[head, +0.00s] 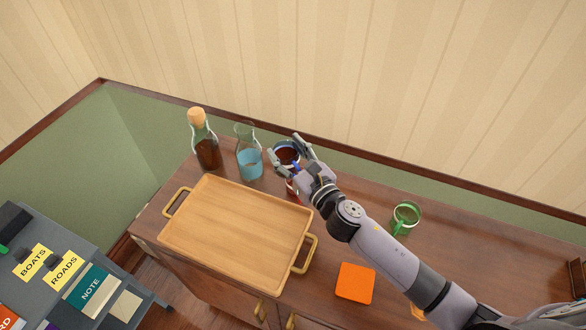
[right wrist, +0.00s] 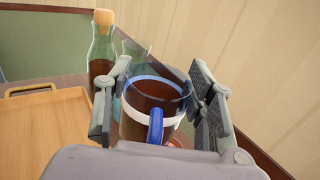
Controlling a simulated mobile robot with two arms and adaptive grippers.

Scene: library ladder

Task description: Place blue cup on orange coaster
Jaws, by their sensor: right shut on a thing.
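The blue cup (head: 286,150) is a clear cup with a blue rim and blue handle, at the back of the wooden cabinet top. It fills the middle of the right wrist view (right wrist: 157,92), upright, with its blue handle towards my wrist. My right gripper (head: 284,147) is shut on it, one finger on each side. I cannot tell whether its base touches the surface. The orange coaster (head: 355,283) is a flat square lying bare near the front edge, right of the tray and well apart from the cup. My left gripper is not in view.
A wooden tray (head: 236,233) with brass handles lies left of the coaster. A corked bottle (head: 205,148) and a flask of blue liquid (head: 249,160) stand behind it. A green cup (head: 405,218) stands to the right. Something red shows below my gripper.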

